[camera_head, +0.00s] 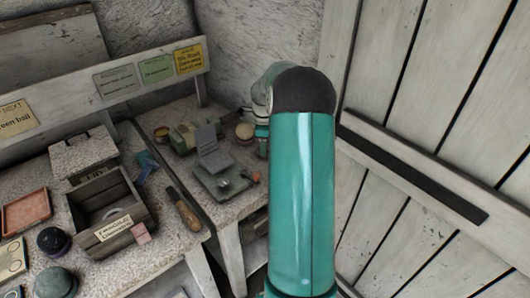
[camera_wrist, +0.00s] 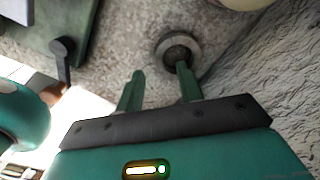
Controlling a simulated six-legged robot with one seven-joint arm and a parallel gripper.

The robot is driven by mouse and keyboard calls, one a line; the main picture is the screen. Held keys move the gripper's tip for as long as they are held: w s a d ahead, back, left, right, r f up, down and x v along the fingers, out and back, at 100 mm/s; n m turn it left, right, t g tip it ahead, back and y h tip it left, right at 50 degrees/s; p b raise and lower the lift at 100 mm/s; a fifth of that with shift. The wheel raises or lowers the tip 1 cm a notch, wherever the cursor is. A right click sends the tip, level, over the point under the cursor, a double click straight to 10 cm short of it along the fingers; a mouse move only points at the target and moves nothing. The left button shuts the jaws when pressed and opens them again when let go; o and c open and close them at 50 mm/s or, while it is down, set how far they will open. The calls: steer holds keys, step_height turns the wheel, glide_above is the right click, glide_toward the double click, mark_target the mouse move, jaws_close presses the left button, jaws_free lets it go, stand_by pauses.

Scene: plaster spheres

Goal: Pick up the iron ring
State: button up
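The iron ring (camera_wrist: 179,46) is a grey ring lying on the speckled tabletop, at the upper middle of the wrist view. My gripper (camera_wrist: 160,78) is open, with two green fingers apart. The right fingertip overlaps the lower part of the ring's opening in the picture; I cannot tell if it touches or is inside. The left fingertip is to the left of the ring, over bare tabletop. Nothing is held between the fingers. In the head view my teal arm hides the gripper's fingers, and I cannot make out the ring there.
A grey-green device with a lever (camera_wrist: 62,50) stands left of my gripper. A rough white wall (camera_wrist: 285,80) is close on the right. The tables also hold a wooden box (camera_head: 112,212), a wooden-handled tool (camera_head: 184,212) and a round pale item (camera_head: 245,131). A plank door (camera_head: 430,90) stands at the right.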

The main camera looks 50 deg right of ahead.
step_height(320, 180, down, 4)
steer(key=shift+s+r, duration=0.15)
steer(key=shift+r, duration=0.05)
jaws_close()
steer(key=shift+r, duration=0.1)
